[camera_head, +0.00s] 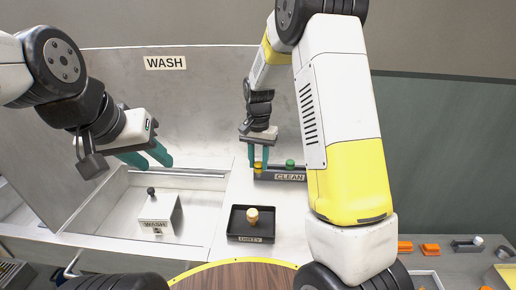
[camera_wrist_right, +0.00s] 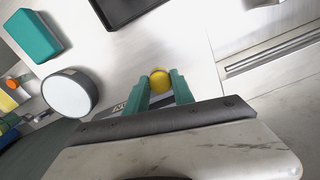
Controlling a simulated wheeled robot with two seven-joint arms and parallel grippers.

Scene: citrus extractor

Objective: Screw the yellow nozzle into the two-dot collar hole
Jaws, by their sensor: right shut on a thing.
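The yellow nozzle (camera_head: 258,169) is at the left end of the CLEAN tray (camera_head: 290,177). My right gripper (camera_head: 258,163) points down and is shut on it. In the right wrist view the rounded yellow top of the nozzle (camera_wrist_right: 159,80) sits between the teal fingertips (camera_wrist_right: 162,84). Its lower part is hidden, and I cannot tell whether it still touches the tray. My left gripper (camera_head: 148,159) is open and empty above the sink area. I cannot make out a collar with two dots in either view.
A green piece (camera_head: 290,163) stands in the CLEAN tray. The DIRTY tray (camera_head: 235,232) holds a cream and orange piece (camera_head: 252,215). A WASH box (camera_head: 160,212) with a dark knob sits in the sink. A white round object (camera_wrist_right: 70,94) and teal block (camera_wrist_right: 33,36) show in the wrist view.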

